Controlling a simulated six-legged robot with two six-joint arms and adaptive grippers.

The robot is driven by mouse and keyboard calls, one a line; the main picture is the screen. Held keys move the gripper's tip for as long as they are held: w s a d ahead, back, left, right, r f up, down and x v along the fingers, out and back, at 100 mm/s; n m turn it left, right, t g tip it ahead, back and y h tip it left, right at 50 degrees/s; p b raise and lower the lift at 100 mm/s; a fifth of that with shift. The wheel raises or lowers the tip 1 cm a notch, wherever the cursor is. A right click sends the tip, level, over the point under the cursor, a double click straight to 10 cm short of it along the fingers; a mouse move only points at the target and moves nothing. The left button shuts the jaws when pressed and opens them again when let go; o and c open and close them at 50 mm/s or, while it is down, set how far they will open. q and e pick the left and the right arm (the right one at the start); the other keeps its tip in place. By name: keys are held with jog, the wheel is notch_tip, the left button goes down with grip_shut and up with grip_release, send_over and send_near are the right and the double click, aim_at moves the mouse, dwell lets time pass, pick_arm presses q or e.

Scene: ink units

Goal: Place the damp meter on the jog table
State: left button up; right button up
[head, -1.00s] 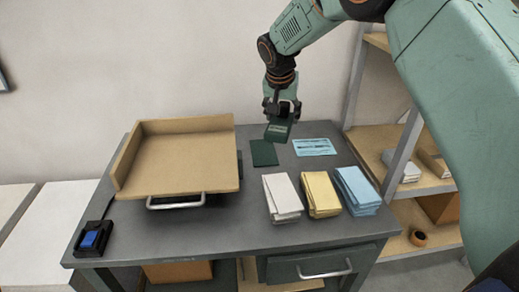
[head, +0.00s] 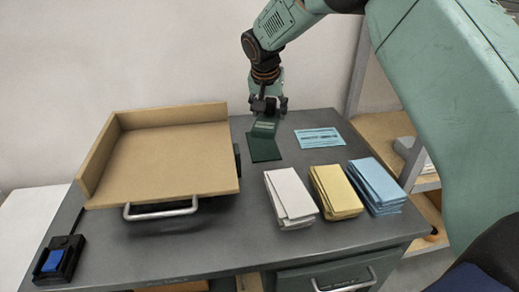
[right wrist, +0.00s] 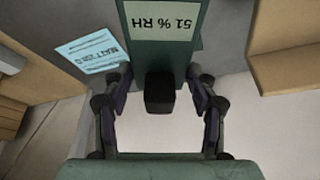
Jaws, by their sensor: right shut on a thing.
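The damp meter (head: 265,128) is a dark green block. Its pale display reads "51 % RH" upside down in the right wrist view (right wrist: 165,20). My right gripper (head: 268,104) is shut on it and holds it tilted at the back of the desk, over or at a flat dark green pad (head: 266,152). I cannot tell whether meter and pad touch. The jog table appears to be the tan wooden tray (head: 165,165) with raised left and back walls and a front handle, left of the gripper. Its surface is empty. My left gripper is not in view.
A blue printed card (head: 319,138) lies right of the pad. White (head: 291,196), yellow (head: 336,192) and blue (head: 377,185) paper stacks stand in front. A blue-button switch (head: 56,261) sits at the desk's left front. Shelves (head: 390,135) stand at right.

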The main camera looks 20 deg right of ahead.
jog(key=shift+a, duration=0.25)
jog(key=shift+f, duration=0.25)
jog(key=f, duration=0.2)
jog(key=f+b, duration=0.1)
jog(key=f, duration=0.1)
jog(key=d+f, duration=0.1)
jog(key=shift+f, duration=0.4)
jog(key=shift+a+f, duration=0.4)
jog(key=shift+f, duration=0.1)
notch_tip(320, 180, down, 2)
jog(key=shift+d+f+b, duration=0.15)
jog(key=shift+f+b, duration=0.1)
jog(key=shift+b, duration=0.2)
jog(key=shift+d+f, duration=0.15)
jog(key=shift+f, duration=0.15)
jog(key=shift+a, duration=0.2)
